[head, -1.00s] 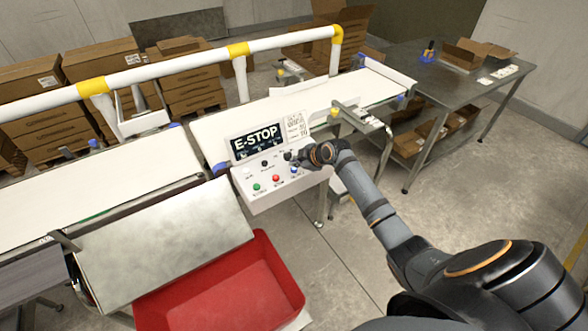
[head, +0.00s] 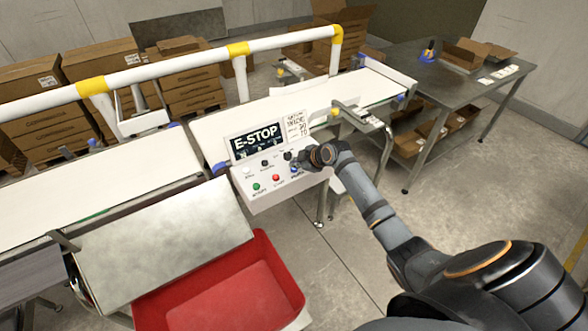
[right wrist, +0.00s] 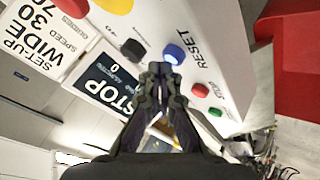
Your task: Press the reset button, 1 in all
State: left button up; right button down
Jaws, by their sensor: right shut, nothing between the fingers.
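My left gripper is not in view.
A red button (head: 276,178) and a green button (head: 256,187) sit in the same row. A display (head: 257,141) above reads E-STOP. A red bin (head: 240,290) stands below left. The conveyor belt (head: 235,118) runs behind the panel.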

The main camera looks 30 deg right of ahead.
aim_at(296, 169)
jog(key=shift+f+b, duration=0.45)
jog(key=shift+f, duration=0.15)
dwell(0.5)
jog(key=shift+r, duration=0.1)
jog(key=shift+r+p, duration=0.85)
jog(key=shift+r, duration=0.05)
notch_tip(296, 169, up, 5)
jog(key=p, duration=0.4)
jog(key=shift+r, duration=0.1)
dwell(0.6)
